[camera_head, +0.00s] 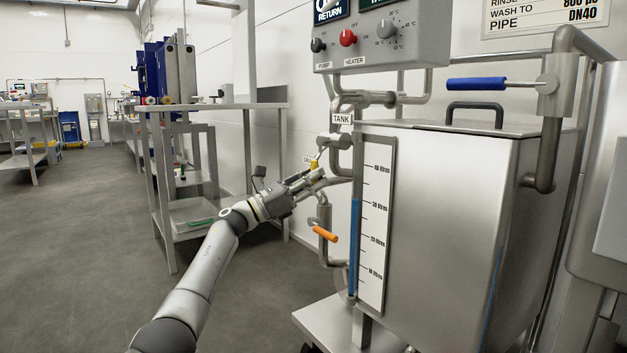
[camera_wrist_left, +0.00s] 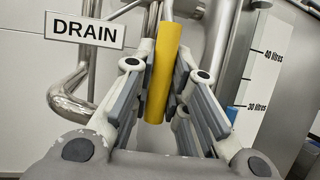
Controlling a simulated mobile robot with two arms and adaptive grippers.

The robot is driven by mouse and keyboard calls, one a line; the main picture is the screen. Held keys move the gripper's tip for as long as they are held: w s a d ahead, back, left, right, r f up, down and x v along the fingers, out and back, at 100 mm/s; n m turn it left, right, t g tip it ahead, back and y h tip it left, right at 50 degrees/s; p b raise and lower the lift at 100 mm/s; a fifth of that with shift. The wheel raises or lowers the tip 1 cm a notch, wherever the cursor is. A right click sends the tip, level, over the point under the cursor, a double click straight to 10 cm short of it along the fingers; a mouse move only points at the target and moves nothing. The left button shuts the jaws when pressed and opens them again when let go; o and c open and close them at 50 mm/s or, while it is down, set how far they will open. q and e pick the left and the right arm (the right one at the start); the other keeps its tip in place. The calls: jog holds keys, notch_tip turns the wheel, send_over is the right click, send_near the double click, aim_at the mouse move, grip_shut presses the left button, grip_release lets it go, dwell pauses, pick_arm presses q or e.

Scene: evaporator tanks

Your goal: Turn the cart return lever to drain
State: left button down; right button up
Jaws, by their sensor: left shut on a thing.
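The cart return lever has a yellow handle (camera_wrist_left: 163,75), which stands between the fingers of my left gripper (camera_wrist_left: 160,90) in the left wrist view. The fingers are shut on it. In the head view, my left gripper (camera_head: 305,182) is at the pipework left of the steel tank, and only a bit of the yellow handle (camera_head: 314,163) shows above it. A DRAIN label (camera_wrist_left: 84,30) is on the left in the left wrist view. A TANK label (camera_head: 342,118) is above the valve in the head view. My right gripper is not in view.
An orange-handled lever (camera_head: 325,234) is just below my left gripper. The steel tank (camera_head: 455,230) with its level scale (camera_head: 376,225) is close on the right. A blue-handled lever (camera_head: 477,84) is above the tank lid. A steel table (camera_head: 160,185) stands left; open floor lies beyond.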

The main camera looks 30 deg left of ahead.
pick_arm(q)
jog(key=shift+a, duration=0.1)
jog(key=c, duration=1.4)
grip_release()
jog(key=v, duration=1.2)
